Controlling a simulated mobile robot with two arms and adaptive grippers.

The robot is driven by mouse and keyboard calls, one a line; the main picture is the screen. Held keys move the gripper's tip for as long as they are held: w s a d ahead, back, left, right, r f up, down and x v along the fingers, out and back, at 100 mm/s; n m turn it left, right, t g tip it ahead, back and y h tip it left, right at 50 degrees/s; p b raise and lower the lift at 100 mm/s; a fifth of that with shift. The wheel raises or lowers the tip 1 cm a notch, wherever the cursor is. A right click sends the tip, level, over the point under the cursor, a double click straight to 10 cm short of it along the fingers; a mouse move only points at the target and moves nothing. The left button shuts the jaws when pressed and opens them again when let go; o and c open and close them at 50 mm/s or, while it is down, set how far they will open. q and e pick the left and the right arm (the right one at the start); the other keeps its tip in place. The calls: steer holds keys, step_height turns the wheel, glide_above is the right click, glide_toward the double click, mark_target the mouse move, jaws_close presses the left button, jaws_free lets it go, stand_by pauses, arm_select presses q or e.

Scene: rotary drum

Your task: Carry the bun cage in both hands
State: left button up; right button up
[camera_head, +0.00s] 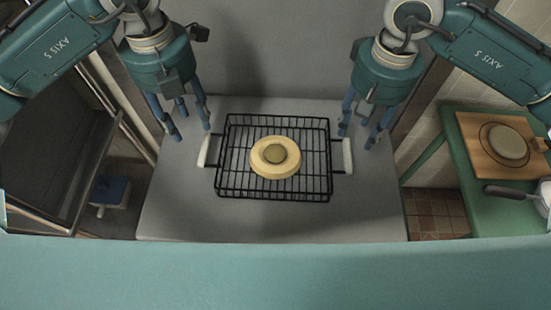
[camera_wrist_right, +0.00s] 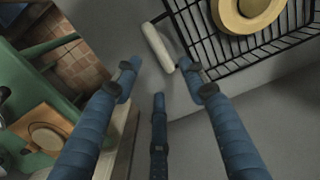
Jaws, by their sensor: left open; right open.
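The bun cage (camera_head: 225,189) is a black wire basket with white handles on its left and right sides. It sits on a grey table, with a round pale bun (camera_head: 275,157) inside. My left gripper (camera_head: 188,132) is open above and beside the left white handle (camera_head: 205,151). My right gripper (camera_head: 362,136) is open near the right white handle (camera_head: 347,156). In the right wrist view, the open blue fingers (camera_wrist_right: 160,95) are spread, and the white handle (camera_wrist_right: 158,47) lies just beyond them, not between closed fingers. The cage (camera_wrist_right: 226,70) shows at the upper right there.
The grey table (camera_head: 270,220) is clear around the cage. A green side table (camera_head: 460,185) at the right holds a wooden board (camera_head: 475,150) with a round item and a dark-handled pan (camera_head: 510,192). A dark open cabinet (camera_head: 50,150) stands at the left, near a blue-lidded box (camera_head: 110,191).

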steer(key=shift+r, duration=1.5)
arm_select(q)
steer(key=shift+r, duration=0.1)
step_height(320, 180, up, 8)
steer(key=p, duration=0.5)
arm_select(e)
step_height(320, 180, up, 5)
steer(key=shift+r, duration=0.15)
arm_select(q)
step_height(320, 180, up, 4)
steer(key=p, duration=0.4)
arm_select(e)
step_height(320, 180, up, 8)
